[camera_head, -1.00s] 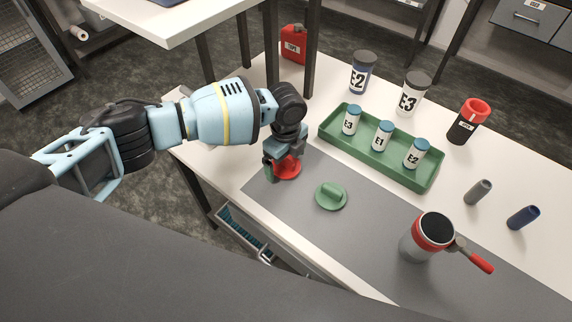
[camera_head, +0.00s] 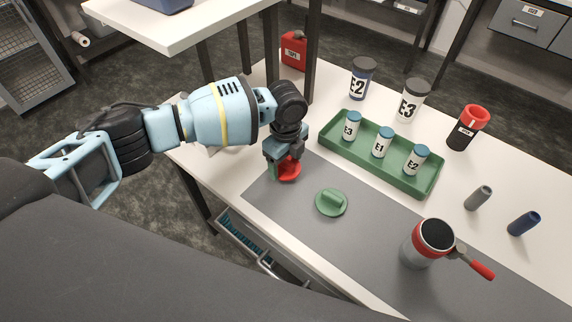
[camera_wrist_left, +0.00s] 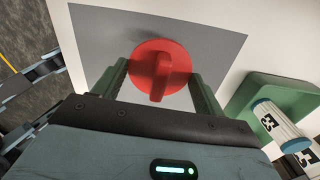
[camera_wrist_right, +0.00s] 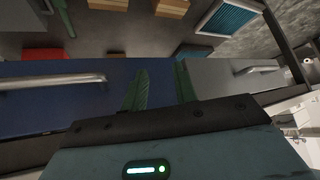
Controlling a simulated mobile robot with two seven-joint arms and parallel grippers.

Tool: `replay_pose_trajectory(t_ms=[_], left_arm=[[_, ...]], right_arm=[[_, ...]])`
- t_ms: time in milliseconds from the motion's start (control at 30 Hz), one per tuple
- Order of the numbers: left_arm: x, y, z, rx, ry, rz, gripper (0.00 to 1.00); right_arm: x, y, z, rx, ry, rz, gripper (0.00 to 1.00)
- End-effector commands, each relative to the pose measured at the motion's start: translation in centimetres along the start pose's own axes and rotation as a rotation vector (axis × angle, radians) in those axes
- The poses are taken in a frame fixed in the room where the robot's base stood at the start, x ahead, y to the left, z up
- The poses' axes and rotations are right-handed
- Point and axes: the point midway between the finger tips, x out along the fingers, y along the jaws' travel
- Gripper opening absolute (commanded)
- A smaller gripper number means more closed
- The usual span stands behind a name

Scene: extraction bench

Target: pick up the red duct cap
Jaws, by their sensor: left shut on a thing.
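The red duct cap (camera_head: 290,171) is a round disc with an upright grip. It is at the left end of the grey mat (camera_head: 395,228), and it also shows in the left wrist view (camera_wrist_left: 178,62). My left gripper (camera_head: 281,166) points down over it and is shut on it, with green fingers on either side in the left wrist view. I cannot tell whether the cap touches the mat. My right gripper (camera_wrist_right: 161,88) is out of the head view. In the right wrist view its fingers are apart and empty, in front of a blue drawer front (camera_wrist_right: 60,98).
A green cap (camera_head: 331,203) lies on the mat right of the red one. A green tray (camera_head: 333,150) with labelled vials stands behind. A red-banded cup (camera_head: 430,243) with a handle stands at the right.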

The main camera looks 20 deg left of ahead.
Motion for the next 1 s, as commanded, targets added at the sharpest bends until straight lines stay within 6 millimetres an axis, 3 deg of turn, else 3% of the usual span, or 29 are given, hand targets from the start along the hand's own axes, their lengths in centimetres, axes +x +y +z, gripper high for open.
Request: replay_pose_trajectory(t_ms=[67,167,700,1000], left_arm=[[-1.5,-0.1,0.0,0.0,0.0,-0.005,0.49],[-1.7,1.6,-0.4,0.003,0.0,-0.002,0.49],[-2.7,12.5,-3.4,0.002,0.0,-0.002,0.49],[-2.9,15.2,-4.1,0.0,-0.001,-0.003,0.49]], right_arm=[[0.0,0.0,-0.1,0.0,0.003,0.0,0.29],[-0.2,0.1,-0.9,-0.002,0.015,0.001,0.29],[-0.7,0.3,-3.0,-0.009,0.05,0.007,0.29],[-0.9,0.4,-3.2,-0.012,0.054,0.008,0.29]])
